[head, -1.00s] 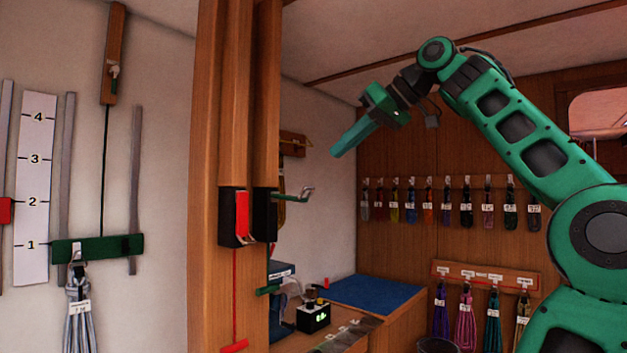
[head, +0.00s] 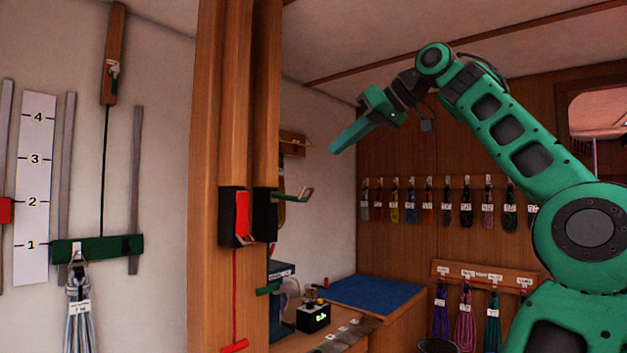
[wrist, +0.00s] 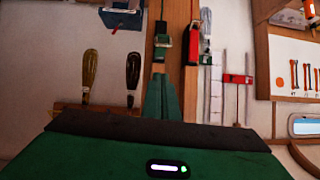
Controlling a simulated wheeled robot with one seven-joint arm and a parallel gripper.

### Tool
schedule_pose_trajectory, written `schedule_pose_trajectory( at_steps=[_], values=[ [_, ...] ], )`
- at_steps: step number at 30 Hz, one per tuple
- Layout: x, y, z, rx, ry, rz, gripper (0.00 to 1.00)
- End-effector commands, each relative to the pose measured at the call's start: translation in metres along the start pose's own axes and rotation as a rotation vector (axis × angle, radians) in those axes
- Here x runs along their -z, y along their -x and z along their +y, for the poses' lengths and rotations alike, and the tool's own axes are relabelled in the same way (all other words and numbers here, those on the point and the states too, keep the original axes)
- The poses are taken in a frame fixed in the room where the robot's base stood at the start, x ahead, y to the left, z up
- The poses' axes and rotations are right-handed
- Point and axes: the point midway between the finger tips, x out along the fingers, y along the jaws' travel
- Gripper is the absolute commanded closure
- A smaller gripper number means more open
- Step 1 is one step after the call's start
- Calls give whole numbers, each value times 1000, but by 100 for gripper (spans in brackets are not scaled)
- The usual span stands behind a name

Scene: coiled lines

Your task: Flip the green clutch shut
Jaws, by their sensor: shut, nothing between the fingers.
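The green clutch is a black box (head: 265,216) on the wooden post, with its greenish lever (head: 296,195) standing out to the right, open. In the wrist view the green clutch (wrist: 163,40) shows beyond the fingertips. The red clutch (head: 241,214) is beside it on the left, its red lever lying flat against its box. My gripper (head: 333,150) is shut and empty, up and to the right of the green lever in the head view, apart from it. Its shut fingers (wrist: 161,85) point toward the post in the wrist view.
A green pull handle (head: 267,290) and a red one (head: 235,346) hang below the clutches. A counter with a blue mat (head: 375,293) and a small black device (head: 313,317) stands behind. Coiled lines hang on the back wall. Air around my gripper looks clear.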

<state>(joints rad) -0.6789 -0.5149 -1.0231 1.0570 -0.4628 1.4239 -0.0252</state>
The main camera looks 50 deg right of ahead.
Motion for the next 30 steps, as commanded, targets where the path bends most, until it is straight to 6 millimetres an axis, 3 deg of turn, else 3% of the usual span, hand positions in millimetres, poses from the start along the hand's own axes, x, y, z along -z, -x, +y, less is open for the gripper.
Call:
schedule_pose_trajectory(
  at_steps=[10,18,30],
  values=[
    [-2,-66,0,-1,0,-4,100],
    [-23,-83,0,-1,0,-3,100],
    [-29,-90,0,0,1,-1,100]
  ],
)
